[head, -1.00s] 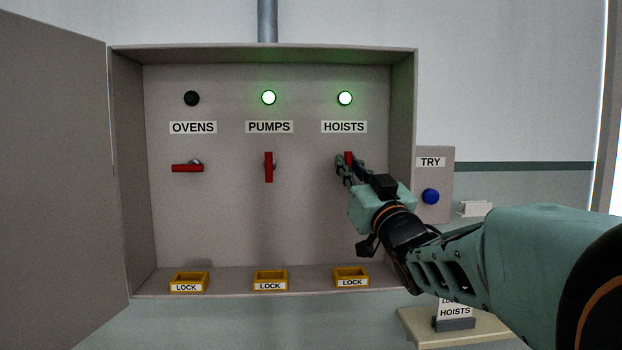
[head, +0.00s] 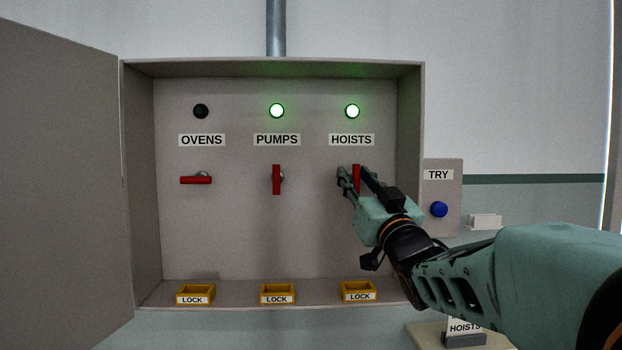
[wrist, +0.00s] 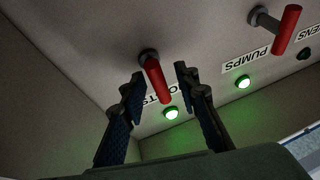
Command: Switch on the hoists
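The hoists switch has a red handle (head: 356,178) that stands upright under the HOISTS label (head: 351,140). The round lamp (head: 352,111) above that label glows green. My gripper (head: 357,176) is at this handle, with its two fingers apart. In the wrist view the red hoists handle (wrist: 157,82) shows between the open fingers of my gripper (wrist: 161,80), with a gap on each side. The wrist view also shows the lit hoists lamp (wrist: 171,113). The fingers partly cover the label there.
The pumps handle (head: 276,180) is upright under a lit green lamp (head: 277,111). The ovens handle (head: 196,180) lies level under a dark lamp (head: 201,111). Yellow LOCK trays (head: 278,293) line the box floor. A TRY panel with a blue button (head: 439,209) is at the right.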

